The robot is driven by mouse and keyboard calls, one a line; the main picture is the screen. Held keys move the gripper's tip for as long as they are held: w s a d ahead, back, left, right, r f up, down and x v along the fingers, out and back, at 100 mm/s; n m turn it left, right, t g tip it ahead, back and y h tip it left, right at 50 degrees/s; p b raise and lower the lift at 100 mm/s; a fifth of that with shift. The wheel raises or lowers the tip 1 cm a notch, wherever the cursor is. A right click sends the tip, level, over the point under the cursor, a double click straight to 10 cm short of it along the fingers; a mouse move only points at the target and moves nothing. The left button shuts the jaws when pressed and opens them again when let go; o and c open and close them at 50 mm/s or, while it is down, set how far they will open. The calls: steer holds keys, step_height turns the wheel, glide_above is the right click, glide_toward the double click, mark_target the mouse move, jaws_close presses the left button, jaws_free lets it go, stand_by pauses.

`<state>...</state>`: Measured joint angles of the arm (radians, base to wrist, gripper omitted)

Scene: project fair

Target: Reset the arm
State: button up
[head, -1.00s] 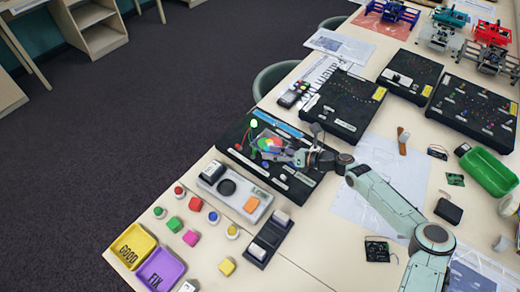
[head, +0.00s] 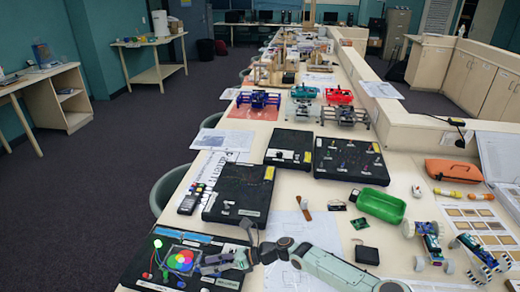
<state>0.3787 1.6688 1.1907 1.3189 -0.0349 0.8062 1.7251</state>
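My arm reaches in from the bottom right of the head view, with its elbow low over the table. My gripper (head: 206,264) points left, over or beside the black board (head: 146,273) at the bottom left. This board carries a disc of overlapping red, green and blue circles (head: 180,261) and a lit green light (head: 158,243). The fingers are small and partly merge with the board, so I cannot tell whether they are open or shut. I see no object clearly held.
More black boards (head: 238,194) stand behind the arm. A green bin (head: 381,206), a dark box (head: 367,254) and wheeled models (head: 430,242) lie to the right. A white sheet (head: 300,229) lies behind my arm. An orange case (head: 453,171) is at far right.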

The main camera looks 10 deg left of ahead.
step_height(320, 180, up, 9)
steer(key=s+d+n+t+h, duration=0.1)
steer(key=n+h, duration=0.4)
steer(key=h, duration=0.1)
steer(key=s+d+r+n+t+h, duration=0.2)
steer(key=s+d+r+n+h, duration=0.25)
steer(key=d, duration=0.45)
steer(key=s+d+r+n+t+h, duration=0.1)
steer(key=s+d+r+t+h, duration=0.2)
steer(key=s+d+r, duration=0.35)
steer(key=s+d+f+n+g, duration=0.2)
steer(key=s+d+f+n, duration=0.1)
steer(key=s+d+n, duration=0.8)
steer(key=s, duration=0.4)
steer(key=shift+s+g, duration=0.35)
steer(key=shift+g, duration=0.05)
steer(key=shift+d+h, duration=0.1)
steer(key=shift+h, duration=0.15)
